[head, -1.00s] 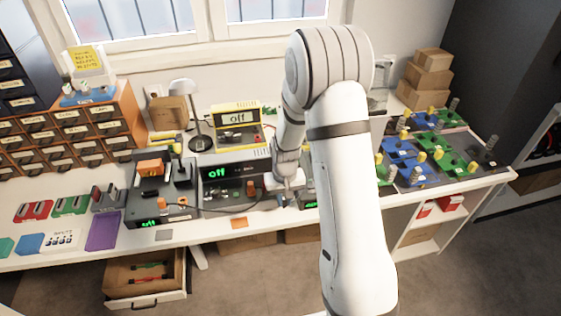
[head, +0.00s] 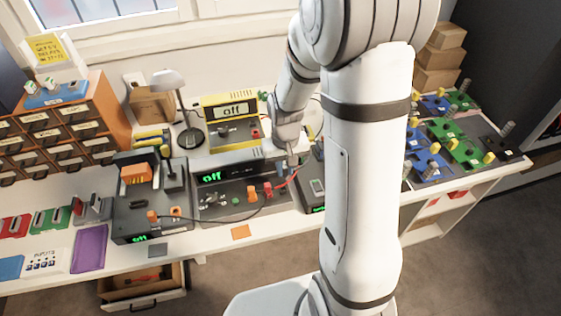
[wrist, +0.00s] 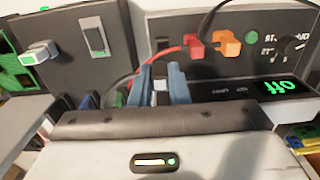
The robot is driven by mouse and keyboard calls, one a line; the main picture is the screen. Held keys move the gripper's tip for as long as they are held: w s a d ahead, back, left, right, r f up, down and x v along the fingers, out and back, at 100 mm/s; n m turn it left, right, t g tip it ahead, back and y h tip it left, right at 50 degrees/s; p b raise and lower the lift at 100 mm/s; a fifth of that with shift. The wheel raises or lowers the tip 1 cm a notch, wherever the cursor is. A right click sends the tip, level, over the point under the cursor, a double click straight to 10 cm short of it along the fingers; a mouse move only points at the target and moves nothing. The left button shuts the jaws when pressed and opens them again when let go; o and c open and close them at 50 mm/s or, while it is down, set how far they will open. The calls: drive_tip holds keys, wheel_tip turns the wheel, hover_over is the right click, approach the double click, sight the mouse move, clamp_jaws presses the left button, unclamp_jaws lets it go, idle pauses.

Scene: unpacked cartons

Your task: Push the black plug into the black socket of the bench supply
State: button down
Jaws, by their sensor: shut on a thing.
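The bench supply (head: 240,203) is the grey unit in the middle of the bench, with a green "off" display; it also fills the upper right of the wrist view (wrist: 275,60). My gripper (head: 291,160) is over the right part of its panel. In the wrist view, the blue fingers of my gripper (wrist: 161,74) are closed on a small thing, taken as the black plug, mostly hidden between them. A dark spot on the panel shows just beyond the fingertips; I cannot tell whether it is the black socket, or whether the plug touches it.
A red plug (wrist: 194,45) with a red cable and an orange plug (wrist: 227,43) with a black cable sit in the panel close to the fingers. The red cable passes just beyond the fingertips. Another dark unit (head: 135,215) stands at left.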

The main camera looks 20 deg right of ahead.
wheel_tip(320, 180, down, 2)
drive_tip(key=shift+w+a+f+b, duration=0.15)
drive_tip(key=shift+f+b, duration=0.1)
drive_tip(key=shift+b, duration=0.5)
drive_tip(key=shift+f+b, duration=1.05)
drive_tip(key=shift+f, duration=0.4)
drive_tip(key=shift+f+b, duration=0.7)
drive_tip(key=shift+b, duration=0.1)
idle(0.9)
drive_tip(key=c, duration=1.3)
unclamp_jaws()
drive_tip(key=shift+r, duration=0.1)
